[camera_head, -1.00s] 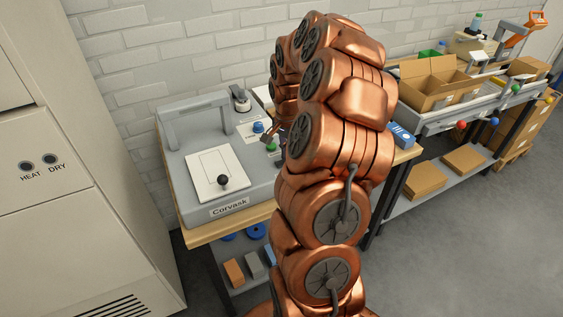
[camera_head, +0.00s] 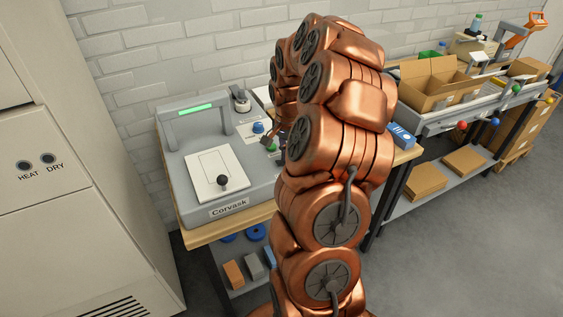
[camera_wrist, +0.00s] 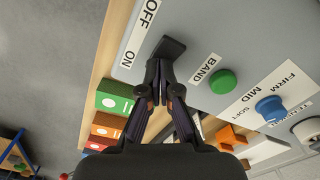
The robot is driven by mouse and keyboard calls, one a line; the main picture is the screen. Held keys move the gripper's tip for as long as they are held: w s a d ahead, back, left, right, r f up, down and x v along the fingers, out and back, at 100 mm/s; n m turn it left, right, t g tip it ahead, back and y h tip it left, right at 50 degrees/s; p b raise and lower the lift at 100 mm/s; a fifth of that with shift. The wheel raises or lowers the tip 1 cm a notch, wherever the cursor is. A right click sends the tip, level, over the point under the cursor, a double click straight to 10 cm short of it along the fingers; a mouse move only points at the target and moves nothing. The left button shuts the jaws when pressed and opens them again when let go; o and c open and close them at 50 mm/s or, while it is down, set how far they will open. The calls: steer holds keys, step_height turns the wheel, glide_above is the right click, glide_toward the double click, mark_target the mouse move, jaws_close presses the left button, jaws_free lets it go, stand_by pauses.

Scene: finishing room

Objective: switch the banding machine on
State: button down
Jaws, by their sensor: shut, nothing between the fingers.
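The banding machine (camera_head: 228,173), a grey unit marked Corvask, stands on the wooden-topped bench at the left in the head view. The light strip (camera_head: 196,109) on its arch glows green. In the wrist view its dark switch (camera_wrist: 170,46) sits beside the OFF and ON labels. My gripper (camera_wrist: 159,88) is shut and empty, its fingertips at the switch's near end; I cannot tell whether they touch. A green button (camera_wrist: 223,82) marked BAND and a blue knob (camera_wrist: 270,109) marked FIRM, MID, SOFT lie to the right. My arm hides part of the machine in the head view.
A tall cabinet (camera_head: 75,180) marked HEAT and DRY stands close on the left. An open cardboard box (camera_head: 436,84) sits on a second bench at the right. Coloured boxes (camera_wrist: 112,103) are near my gripper in the wrist view.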

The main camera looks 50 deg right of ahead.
steer(key=shift+r, duration=3.4)
steer(key=shift+a, duration=0.1)
steer(key=s+a+r+n, duration=0.2)
steer(key=s+a+n, duration=0.15)
steer(key=a, duration=0.75)
steer(key=s+a+r+n, duration=0.25)
steer(key=a+n, duration=0.25)
steer(key=a, duration=0.5)
steer(key=s+a+f+n+g, duration=0.1)
steer(key=s+a+n, duration=0.2)
steer(key=s, duration=0.6)
steer(key=s+a+f+n, duration=0.1)
steer(key=s+a+n, duration=0.3)
steer(key=s+a, duration=0.4)
steer(key=shift+s+a+f+g, duration=0.15)
steer(key=shift+s+a+g, duration=0.1)
steer(key=shift+s+g, duration=0.15)
